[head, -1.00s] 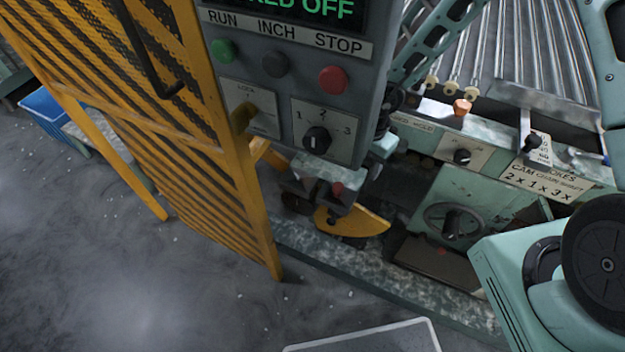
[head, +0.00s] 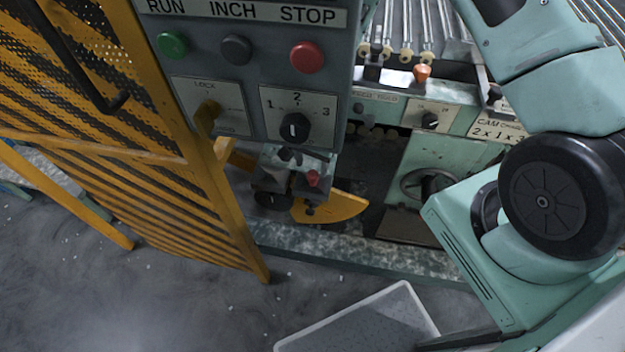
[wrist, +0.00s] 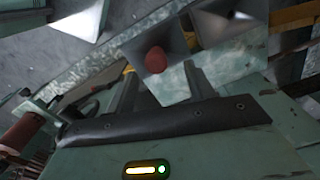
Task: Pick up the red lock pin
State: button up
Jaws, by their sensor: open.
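The red lock pin (head: 313,178) shows in the head view as a small red knob on grey metal brackets, below the control panel and above a yellow curved plate (head: 345,207). In the wrist view the red knob (wrist: 155,60) is near the middle, in front of a grey metal block. My gripper (wrist: 158,82) shows there with two fingers apart, one on each side below the knob. The knob appears beyond the fingertips; I cannot tell the exact gap. My gripper is not visible in the head view; my arm leaves the top right.
The control panel (head: 250,70) stands above the brackets. A yellow mesh guard (head: 130,150) stands left, with its post close by. Machine dials and a roller bed lie to the right. A pale tray (head: 360,325) is at the bottom. The floor at lower left is open.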

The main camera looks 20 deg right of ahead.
aim_at(313, 173)
jog(key=f, duration=0.2)
jog(key=f+b, duration=0.1)
jog(key=f, duration=0.1)
jog(key=shift+s, duration=0.25)
jog(key=c, duration=1.1)
jog(key=shift+o, duration=0.2)
notch_tip(313, 173, up, 9)
jog(key=p, duration=0.3)
jog(key=shift+r+p, duration=0.55)
jog(key=shift+p, duration=0.1)
jog(key=shift+d+f, duration=0.1)
jog(key=shift+d, duration=0.05)
